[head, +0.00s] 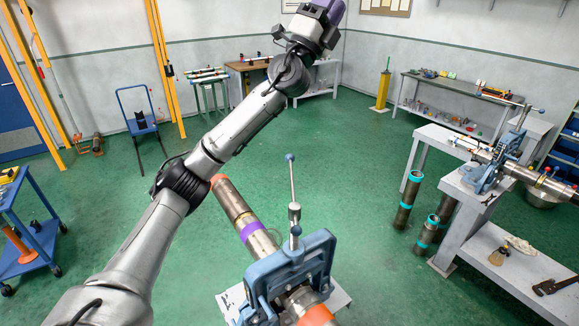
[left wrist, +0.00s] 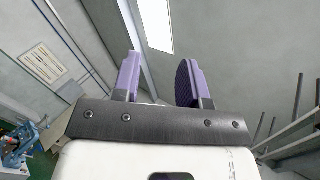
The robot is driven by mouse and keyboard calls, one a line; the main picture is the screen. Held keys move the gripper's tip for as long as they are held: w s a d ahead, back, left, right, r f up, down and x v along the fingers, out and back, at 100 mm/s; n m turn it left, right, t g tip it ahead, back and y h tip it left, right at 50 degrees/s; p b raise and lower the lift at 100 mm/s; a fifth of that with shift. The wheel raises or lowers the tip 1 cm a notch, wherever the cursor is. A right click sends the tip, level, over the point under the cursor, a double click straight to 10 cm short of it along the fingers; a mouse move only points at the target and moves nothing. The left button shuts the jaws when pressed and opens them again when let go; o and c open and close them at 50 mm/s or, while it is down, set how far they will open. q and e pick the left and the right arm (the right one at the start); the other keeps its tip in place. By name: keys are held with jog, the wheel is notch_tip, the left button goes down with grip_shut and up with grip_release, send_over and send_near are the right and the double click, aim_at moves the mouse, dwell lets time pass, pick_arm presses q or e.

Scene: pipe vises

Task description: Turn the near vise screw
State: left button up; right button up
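The near vise (head: 262,278) is a blue frame clamped over a steel pipe (head: 235,208) with a purple band, at the bottom middle of the head view. Its screw (head: 295,215) stands up from the top, with a grey handle bar (head: 292,180) ending in a blue ball. My left gripper (head: 334,9) is raised high at the top edge of the head view, well away from the screw. In the left wrist view its two purple fingers (left wrist: 160,62) are apart with nothing between them, pointing at the wall and ceiling. My right gripper is not in view.
A second blue vise (head: 486,170) holds a pipe on a grey bench (head: 455,205) at the right. Several upright pipes (head: 408,200) stand beside it. Green floor around the near vise is clear.

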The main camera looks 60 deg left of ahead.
pick_arm(q)
jog(key=w+a+f+m+g+h, duration=0.4)
jog(key=w+f+m+g+h, duration=0.3)
jog(key=f, duration=0.3)
jog(key=n+g+y, duration=0.4)
jog(key=g, duration=1.6)
send_near(292, 184)
jog(key=f, duration=0.5)
jog(key=w+d+f+p, duration=0.1)
jog(key=f, duration=0.2)
jog(key=shift+f, duration=0.3)
jog(key=shift+c, duration=0.4)
grip_shut()
